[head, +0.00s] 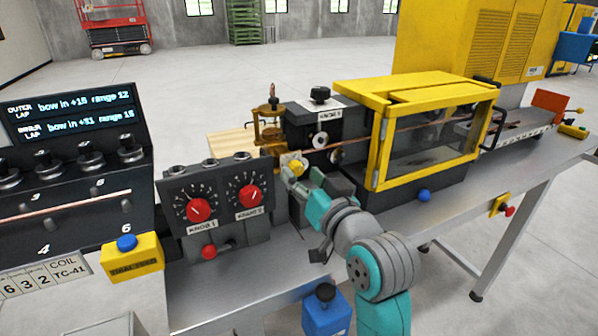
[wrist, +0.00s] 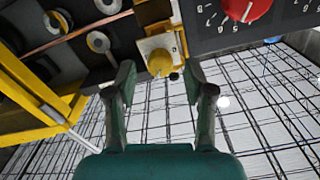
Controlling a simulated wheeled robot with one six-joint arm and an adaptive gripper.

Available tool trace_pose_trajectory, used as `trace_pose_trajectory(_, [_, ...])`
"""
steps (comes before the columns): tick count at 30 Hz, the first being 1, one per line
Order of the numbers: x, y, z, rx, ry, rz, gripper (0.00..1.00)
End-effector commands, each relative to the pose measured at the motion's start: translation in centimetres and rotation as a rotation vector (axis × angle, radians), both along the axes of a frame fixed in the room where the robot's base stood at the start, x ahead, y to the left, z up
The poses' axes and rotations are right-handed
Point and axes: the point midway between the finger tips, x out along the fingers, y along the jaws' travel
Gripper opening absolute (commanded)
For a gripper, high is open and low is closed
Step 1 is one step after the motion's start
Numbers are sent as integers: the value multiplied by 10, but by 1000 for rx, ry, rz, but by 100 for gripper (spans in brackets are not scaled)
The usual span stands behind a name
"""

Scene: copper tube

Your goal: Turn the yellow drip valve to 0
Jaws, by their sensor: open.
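The yellow drip valve (head: 298,166) is a small round yellow knob on a pale square plate, right of the knob panel in the head view. In the wrist view the valve (wrist: 160,62) is ahead of my gripper, between the lines of the two fingers. My gripper (wrist: 161,80) is open, with one finger on each side of the valve and clear space between. In the head view my gripper (head: 305,180) is close in front of the valve and partly covers its surroundings. I cannot read the valve's scale or setting.
A grey panel with two red knobs (head: 198,210) stands left of the valve; one red knob (wrist: 246,8) shows in the wrist view. A yellow-framed clear guard (head: 380,150) and a copper tube (head: 425,122) are to the right. A brass fixture (head: 268,128) is behind.

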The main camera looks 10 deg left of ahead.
Motion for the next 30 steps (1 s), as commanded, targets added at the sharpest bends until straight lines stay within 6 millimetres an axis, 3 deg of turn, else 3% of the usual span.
trace_pose_trajectory(6, [17, 11, 0, 0, 0, 0, 53])
trace_pose_trajectory(17, [21, 13, -1, -1, 1, -1, 53])
trace_pose_trajectory(23, [21, 13, -1, -1, 1, -1, 3])
trace_pose_trajectory(30, [21, 13, 0, -5, -3, -1, 0])
